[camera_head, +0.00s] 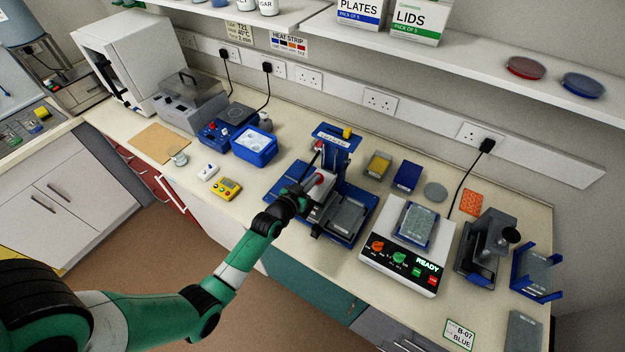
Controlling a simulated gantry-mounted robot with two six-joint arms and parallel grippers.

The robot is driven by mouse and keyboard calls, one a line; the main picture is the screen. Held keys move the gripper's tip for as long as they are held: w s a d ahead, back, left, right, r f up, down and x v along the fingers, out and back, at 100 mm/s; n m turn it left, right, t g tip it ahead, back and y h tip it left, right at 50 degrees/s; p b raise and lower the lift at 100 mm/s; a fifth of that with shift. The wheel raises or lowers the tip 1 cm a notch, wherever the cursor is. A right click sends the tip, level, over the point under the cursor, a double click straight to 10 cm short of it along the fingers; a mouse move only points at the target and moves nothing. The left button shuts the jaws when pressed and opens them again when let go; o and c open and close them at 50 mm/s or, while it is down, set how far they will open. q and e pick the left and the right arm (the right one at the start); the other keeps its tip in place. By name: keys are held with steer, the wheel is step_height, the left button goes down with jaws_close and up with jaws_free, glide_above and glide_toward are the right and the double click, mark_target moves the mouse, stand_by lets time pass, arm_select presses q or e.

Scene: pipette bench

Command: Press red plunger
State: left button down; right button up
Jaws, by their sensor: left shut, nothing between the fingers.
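The blue pipette stand (338,160) stands on the bench at the middle of the camera_head view, with a yellow piece on top. A red round part (320,179), which looks like the plunger, shows low on the front of this stand. My left gripper (303,191) comes in from the lower left on the green arm. It is shut and empty, with its tip close beside the red part. I cannot tell whether they touch. The gripper hides part of the stand's left side. My right gripper is not in view.
A grey plate (347,214) lies on the stand's blue base. A white device reading READY (401,252) stands to the right. A blue tub (254,146) and a yellow box (226,189) stand to the left. The bench's front edge runs under my arm.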

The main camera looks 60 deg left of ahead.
arm_select(q)
step_height(320, 180, down, 2)
steer(key=shift+f+b, duration=0.1)
steer(key=shift+b, duration=0.5)
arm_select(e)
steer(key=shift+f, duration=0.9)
arm_select(q)
steer(key=shift+r, duration=0.25)
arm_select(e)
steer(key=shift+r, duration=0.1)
arm_select(q)
steer(key=shift+r+p, duration=0.35)
steer(key=shift+p, duration=0.25)
step_height(320, 180, up, 4)
steer(key=p, duration=0.3)
steer(key=shift+f, duration=0.25)
steer(key=v, duration=1)
steer(key=shift+p, duration=0.35)
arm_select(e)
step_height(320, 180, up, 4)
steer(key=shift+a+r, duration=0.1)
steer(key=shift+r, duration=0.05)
arm_select(q)
steer(key=shift+f, duration=0.1)
